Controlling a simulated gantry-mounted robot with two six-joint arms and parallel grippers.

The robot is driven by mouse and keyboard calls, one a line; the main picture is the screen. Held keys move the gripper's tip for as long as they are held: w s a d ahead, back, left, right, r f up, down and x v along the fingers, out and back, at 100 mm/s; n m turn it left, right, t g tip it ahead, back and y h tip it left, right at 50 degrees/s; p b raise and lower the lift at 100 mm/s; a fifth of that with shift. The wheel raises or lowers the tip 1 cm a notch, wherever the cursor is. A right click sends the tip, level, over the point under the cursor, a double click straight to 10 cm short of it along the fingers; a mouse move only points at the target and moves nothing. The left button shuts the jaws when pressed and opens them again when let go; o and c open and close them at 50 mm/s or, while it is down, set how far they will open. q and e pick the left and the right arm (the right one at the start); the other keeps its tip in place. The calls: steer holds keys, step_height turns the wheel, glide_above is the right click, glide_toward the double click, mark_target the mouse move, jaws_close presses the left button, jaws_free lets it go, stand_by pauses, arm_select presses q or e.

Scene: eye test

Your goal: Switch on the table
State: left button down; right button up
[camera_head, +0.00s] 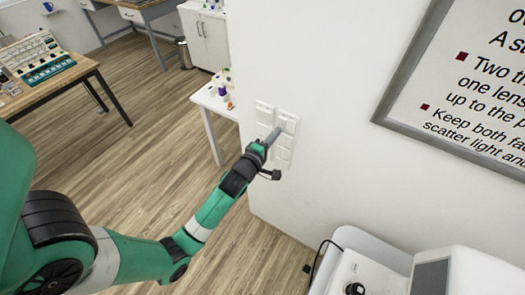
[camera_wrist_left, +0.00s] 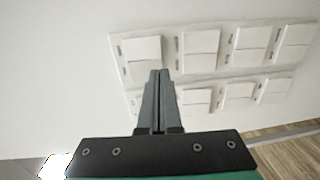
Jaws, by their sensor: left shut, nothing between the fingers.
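A white panel of several rocker switches is on the white wall in the head view (camera_head: 287,122). In the left wrist view the panel (camera_wrist_left: 170,50) shows two rows of switches and looks tilted. My left gripper (camera_head: 273,135) is shut and empty, its fingers pointing at the panel. In the left wrist view the shut fingertips (camera_wrist_left: 159,73) are just below and right of the upper-left switch (camera_wrist_left: 141,48). The fingers hide part of the lower row. I cannot tell whether they touch the panel. My right gripper is in neither view.
A white table (camera_head: 208,97) with small items stands beyond the wall's edge. A wooden table (camera_head: 60,83) with equipment is at the far left. A framed sign (camera_head: 440,125) hangs right of the panel. A white machine (camera_head: 470,272) stands at the lower right. The wood floor (camera_head: 130,160) between is clear.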

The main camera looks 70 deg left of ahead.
arm_select(q)
steer(key=f+b+v, duration=0.2)
steer(key=v, duration=1)
steer(key=shift+s+d+f, duration=0.2)
steer(key=shift+s+f, duration=0.05)
steer(key=shift+f, duration=0.1)
